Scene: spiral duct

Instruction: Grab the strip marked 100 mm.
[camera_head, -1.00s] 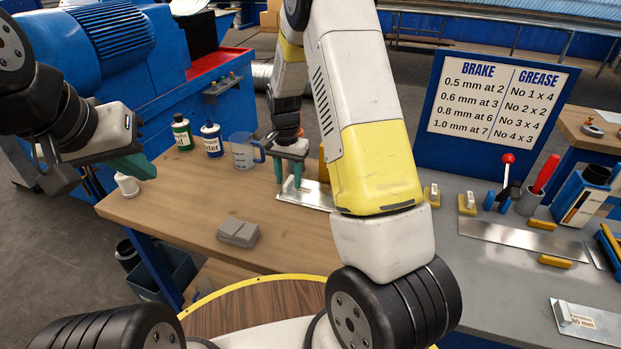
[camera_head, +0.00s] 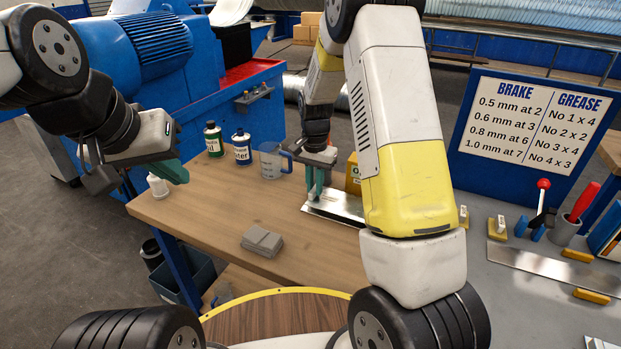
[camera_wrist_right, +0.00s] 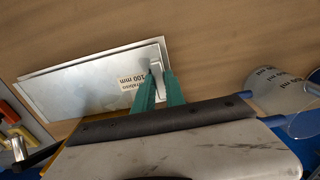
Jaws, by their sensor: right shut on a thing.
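The metal strip labelled 100 mm (camera_wrist_right: 90,85) lies on the wooden bench in the right wrist view, with its label beside the fingers; in the head view the strip (camera_head: 340,208) is partly hidden by my right arm. Another sheet edge shows along it, apparently beneath. My right gripper (camera_head: 315,190) reaches down at the strip's left end. In the wrist view its green fingers (camera_wrist_right: 160,88) are shut on the pale tab at the end of the strip. My left gripper (camera_head: 150,175) hangs at the left, over the bench's left edge; its finger gap is unclear.
Two bottles (camera_head: 213,140) and a clear jug (camera_head: 271,162) stand behind the right gripper. A grey block (camera_head: 262,241) lies nearer me. A sign (camera_head: 530,125) stands at the right. Bare wood lies between.

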